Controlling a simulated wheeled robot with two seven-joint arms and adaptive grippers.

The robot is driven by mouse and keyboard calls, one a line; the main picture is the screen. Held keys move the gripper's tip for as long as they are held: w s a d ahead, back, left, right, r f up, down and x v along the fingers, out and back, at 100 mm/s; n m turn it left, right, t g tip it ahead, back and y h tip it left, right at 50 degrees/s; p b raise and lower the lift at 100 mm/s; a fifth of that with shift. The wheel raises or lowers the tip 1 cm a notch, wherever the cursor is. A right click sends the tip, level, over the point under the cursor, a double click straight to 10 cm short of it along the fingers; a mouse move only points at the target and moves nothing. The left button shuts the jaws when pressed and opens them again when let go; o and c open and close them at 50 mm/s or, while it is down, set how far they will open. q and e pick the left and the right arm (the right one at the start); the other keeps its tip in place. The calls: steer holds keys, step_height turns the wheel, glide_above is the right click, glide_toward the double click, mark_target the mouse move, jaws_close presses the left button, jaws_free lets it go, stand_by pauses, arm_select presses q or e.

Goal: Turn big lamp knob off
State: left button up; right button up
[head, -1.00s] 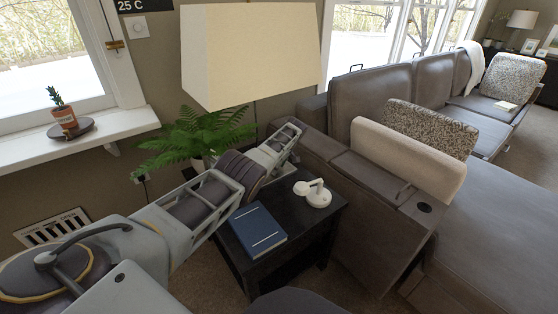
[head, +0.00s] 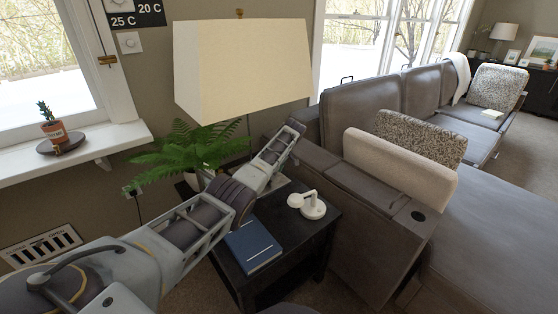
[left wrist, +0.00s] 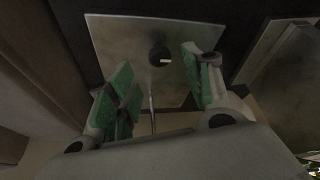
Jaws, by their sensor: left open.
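The big lamp has a large cream shade (head: 243,68) in the head view, above a dark side table (head: 318,232). In the left wrist view its flat square base plate (left wrist: 118,38) shows with a round dark knob (left wrist: 158,56) carrying a pale mark. The thin lamp stem (left wrist: 152,112) shows below the knob in that picture. My left gripper (left wrist: 156,60) is open, its green-padded fingers on either side of the knob in the picture; I see no contact. In the head view my left arm hides the knob and much of the base. My right gripper is not in view.
A fern (head: 190,150) stands behind my arm. A grey sofa (head: 365,215) borders the table on the right.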

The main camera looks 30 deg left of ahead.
arm_select(q)
steer(key=v, duration=0.6)
steer(key=shift+r, duration=0.3)
steer(key=shift+f, duration=0.1)
stand_by(0.3)
